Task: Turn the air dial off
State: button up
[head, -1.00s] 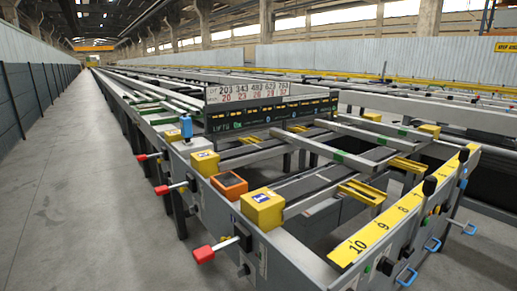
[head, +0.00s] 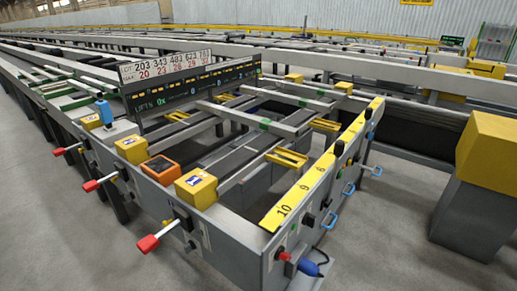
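My gripper is not in view. No thing in the head view can be told for sure as the air dial; the labels are too small to read. The runout table's end frame (head: 235,240) carries red-handled levers, one of them the nearest lever (head: 148,243), on its left side. Its right side carries black knobs (head: 339,148), blue handles (head: 330,221) and a small red part (head: 284,256) near the corner. A blue plug-like part (head: 310,267) hangs by that corner. An orange box with a dark face (head: 160,168) sits between yellow boxes (head: 196,187).
A yellow-topped grey post (head: 483,190) stands on the floor at the right. Grey floor (head: 390,240) lies free between it and the table. A dark display board (head: 190,90) with number rows stands across the table. A yellow numbered strip (head: 305,190) runs along the right edge.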

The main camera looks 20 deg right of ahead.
aim_at(369, 135)
jog(key=i+l+z, duration=0.25)
jog(key=i+l, duration=0.2)
jog(key=i+l+z, duration=0.25)
jog(key=i, duration=0.3)
jog(key=i+l+z, duration=0.25)
jog(key=i, duration=0.3)
